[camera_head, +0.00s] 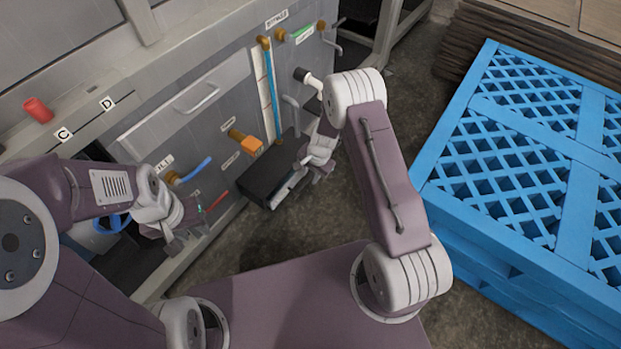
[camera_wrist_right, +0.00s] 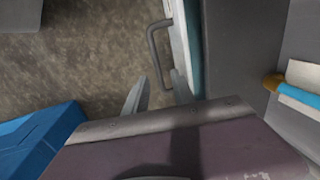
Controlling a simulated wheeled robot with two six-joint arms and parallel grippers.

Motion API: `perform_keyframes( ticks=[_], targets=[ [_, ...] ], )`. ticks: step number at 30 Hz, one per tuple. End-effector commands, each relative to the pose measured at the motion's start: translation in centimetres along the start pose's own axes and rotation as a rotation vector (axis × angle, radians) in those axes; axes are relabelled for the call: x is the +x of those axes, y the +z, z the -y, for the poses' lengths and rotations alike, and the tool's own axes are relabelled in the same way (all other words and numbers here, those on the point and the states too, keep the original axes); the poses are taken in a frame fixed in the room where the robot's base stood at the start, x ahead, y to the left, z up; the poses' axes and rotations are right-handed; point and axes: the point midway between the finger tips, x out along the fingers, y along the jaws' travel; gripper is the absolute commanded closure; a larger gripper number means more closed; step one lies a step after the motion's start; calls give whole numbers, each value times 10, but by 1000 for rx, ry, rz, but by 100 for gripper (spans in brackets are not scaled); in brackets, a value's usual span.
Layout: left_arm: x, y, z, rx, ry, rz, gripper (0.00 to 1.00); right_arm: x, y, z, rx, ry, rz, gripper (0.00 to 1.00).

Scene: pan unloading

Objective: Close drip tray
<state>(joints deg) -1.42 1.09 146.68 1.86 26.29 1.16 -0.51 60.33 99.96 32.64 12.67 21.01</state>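The drip tray (camera_head: 262,183) is a dark box that sticks out from the lower front of the grey machine. Its pale front panel with a bent grey handle (camera_wrist_right: 153,55) shows in the right wrist view. My right gripper (camera_head: 312,170) is beside the tray's front, at its right end. In the right wrist view its fingers (camera_wrist_right: 158,88) are apart, with the handle just beyond their tips; nothing is visibly held. My left gripper (camera_head: 188,238) is in front of the machine's lower left, away from the tray, with its fingers apart and empty.
The grey machine (camera_head: 190,130) carries an orange knob (camera_head: 247,141), a blue lever (camera_head: 196,170) and a blue vertical pipe (camera_head: 271,85). A large blue crate (camera_head: 570,165) stands on the right. Bare floor (camera_head: 405,100) lies between the crate and the machine.

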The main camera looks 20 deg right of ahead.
Motion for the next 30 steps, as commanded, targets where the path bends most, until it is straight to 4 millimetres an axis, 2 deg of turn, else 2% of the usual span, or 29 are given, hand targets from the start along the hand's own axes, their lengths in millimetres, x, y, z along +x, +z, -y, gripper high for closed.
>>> perform_keyframes(
  ticks=[7,10,11,30],
  targets=[
    [0,0,0,0,0,0,64,0,0,0,1,0,0,69],
    [0,0,0,0,0,0,64,0,0,0,1,0,0,97],
    [0,0,0,0,0,0,64,0,0,0,1,0,0,100],
    [0,0,0,0,0,0,64,0,0,0,1,0,0,100]
  ],
)
